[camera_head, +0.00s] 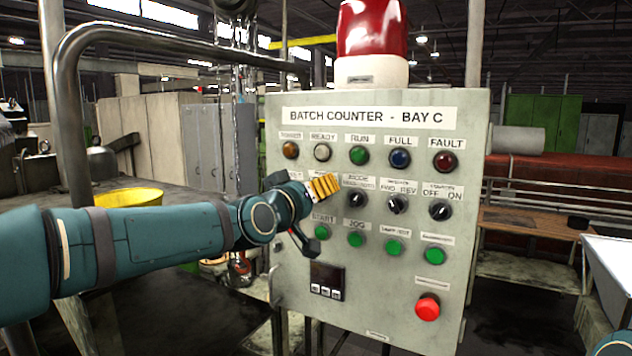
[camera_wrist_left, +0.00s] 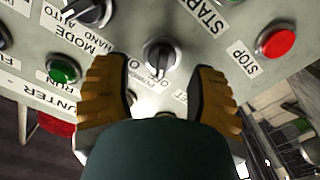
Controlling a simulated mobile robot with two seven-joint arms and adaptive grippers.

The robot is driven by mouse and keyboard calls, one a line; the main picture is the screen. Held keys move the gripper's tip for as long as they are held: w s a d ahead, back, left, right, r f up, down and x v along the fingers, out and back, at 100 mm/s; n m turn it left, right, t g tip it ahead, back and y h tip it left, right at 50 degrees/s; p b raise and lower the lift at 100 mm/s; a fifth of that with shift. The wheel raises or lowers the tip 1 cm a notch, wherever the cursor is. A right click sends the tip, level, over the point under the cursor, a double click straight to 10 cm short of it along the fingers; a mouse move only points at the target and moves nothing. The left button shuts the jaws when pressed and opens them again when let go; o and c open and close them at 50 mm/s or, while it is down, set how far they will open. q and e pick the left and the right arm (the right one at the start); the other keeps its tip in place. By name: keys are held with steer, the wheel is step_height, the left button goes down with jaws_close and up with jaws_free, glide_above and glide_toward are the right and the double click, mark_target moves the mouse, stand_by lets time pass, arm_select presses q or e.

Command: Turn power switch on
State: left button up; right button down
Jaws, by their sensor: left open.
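The control panel (camera_head: 390,270) reads "BATCH COUNTER - BAY C". In the left wrist view, a black rotary switch (camera_wrist_left: 160,55) with partly covered OFF/ON lettering sits between my left gripper's fingers. My left gripper (camera_head: 325,187) is at the panel's left side and hides this switch in the head view. In the wrist view its yellow-and-black fingers (camera_wrist_left: 160,70) are open, with a gap on each side of the knob. My right gripper is out of view.
The mode switch (camera_head: 356,200) and another OFF/ON switch (camera_head: 440,210) are to the right in the same row. A red stop button (camera_wrist_left: 277,40) and green lamp (camera_wrist_left: 63,69) flank the gripper in the wrist view. A metal rail (camera_head: 66,90) stands left.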

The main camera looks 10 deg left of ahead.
arm_select(q)
steer(key=shift+w+d, duration=0.2)
steer(key=shift+w, duration=0.35)
jaws_close()
steer(key=shift+s, duration=0.1)
steer(key=shift+m, duration=0.4)
steer(key=m, duration=0.5)
steer(key=shift+s+d, duration=0.1)
steer(key=shift+d, duration=0.2)
steer(key=m+b, duration=0.1)
steer(key=m, duration=0.5)
steer(key=shift+s+d, duration=0.1)
steer(key=shift+d, duration=0.05)
